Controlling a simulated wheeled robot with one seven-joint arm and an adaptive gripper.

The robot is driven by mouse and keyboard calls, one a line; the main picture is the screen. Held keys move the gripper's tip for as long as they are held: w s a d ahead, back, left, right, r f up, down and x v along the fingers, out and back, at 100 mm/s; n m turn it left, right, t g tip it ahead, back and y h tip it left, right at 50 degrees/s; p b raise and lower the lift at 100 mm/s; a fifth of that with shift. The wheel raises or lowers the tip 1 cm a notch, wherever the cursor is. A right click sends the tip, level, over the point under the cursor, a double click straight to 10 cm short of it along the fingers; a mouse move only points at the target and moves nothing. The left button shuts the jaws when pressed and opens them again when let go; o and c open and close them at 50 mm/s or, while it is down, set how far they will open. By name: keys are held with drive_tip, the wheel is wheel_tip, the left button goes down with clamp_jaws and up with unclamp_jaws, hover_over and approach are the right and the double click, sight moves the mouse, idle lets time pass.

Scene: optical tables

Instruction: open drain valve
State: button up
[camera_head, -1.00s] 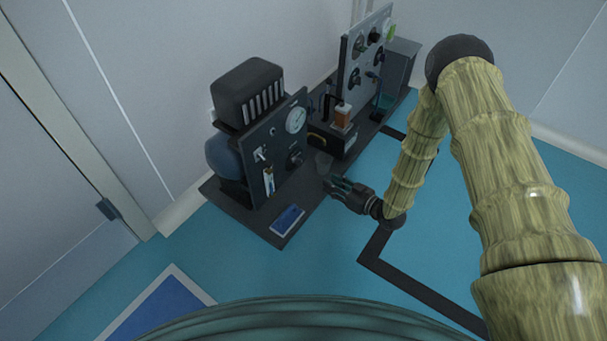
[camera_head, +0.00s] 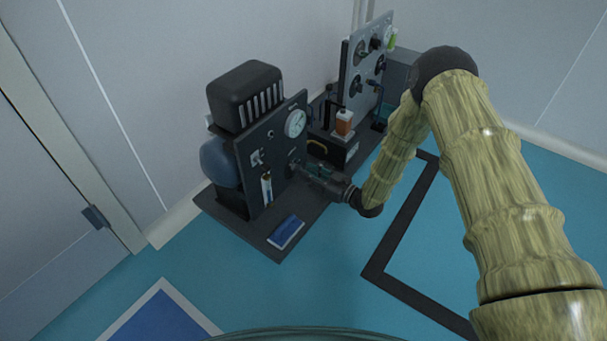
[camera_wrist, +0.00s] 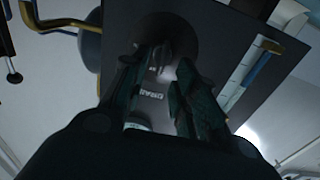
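The drain valve (camera_wrist: 160,57) is in the wrist view, low on the dark panel (camera_head: 279,138) of the compressor unit. It looks like a small fitting in front of a dark round plate, and a label (camera_wrist: 151,94) that appears to read "DRAIN" upside down shows just below it. My gripper (camera_wrist: 160,75) points at the panel, with one dark green finger on each side of the valve and a gap between them. The gripper (camera_head: 302,168) is close to the panel's lower right in the head view. Contact with the valve cannot be made out.
A round gauge (camera_head: 295,123) sits above on the panel. A blue and white tube (camera_head: 266,188) is to the left. A blue pad (camera_head: 286,232) lies on the dark base. An orange bottle (camera_head: 344,121) and a grey panel with knobs (camera_head: 364,68) stand behind.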

drive_tip(key=shift+b+x, duration=0.35)
drive_tip(key=shift+x, duration=0.9)
clamp_jaws()
